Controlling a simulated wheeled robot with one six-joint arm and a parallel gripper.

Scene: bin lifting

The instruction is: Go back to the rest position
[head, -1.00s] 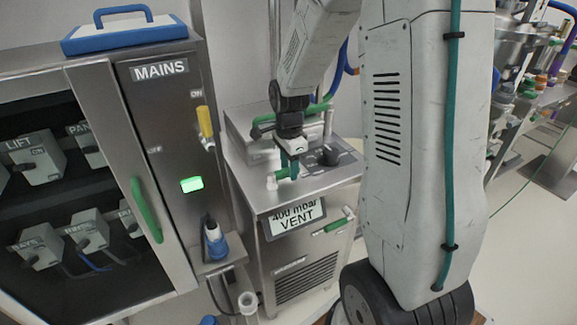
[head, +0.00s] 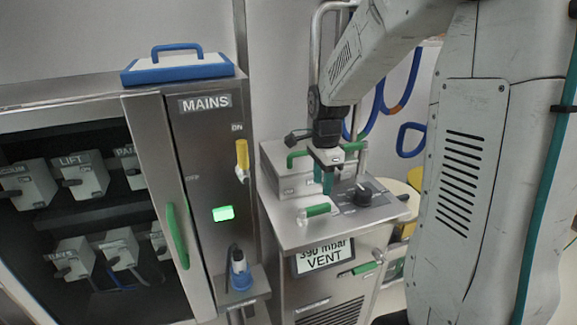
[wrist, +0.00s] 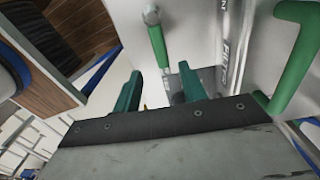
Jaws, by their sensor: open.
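My gripper (head: 326,180) is open and empty in the head view, above the steel top of the vent unit (head: 292,232). Its green fingers point down, just behind a green-handled lever (head: 317,210) and left of a black knob (head: 362,195). In the wrist view my gripper (wrist: 160,92) shows its two green fingers apart with nothing between them. The green lever handle (wrist: 158,46) lies beyond the fingers there, and they look apart from it. The unit's display (head: 324,257) reads "390 mbar VENT".
A steel cabinet marked MAINS (head: 205,104) stands at left, with a yellow switch (head: 242,158) and a lit green lamp (head: 223,214). A green bar handle (wrist: 297,55) is close at right in the wrist view.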

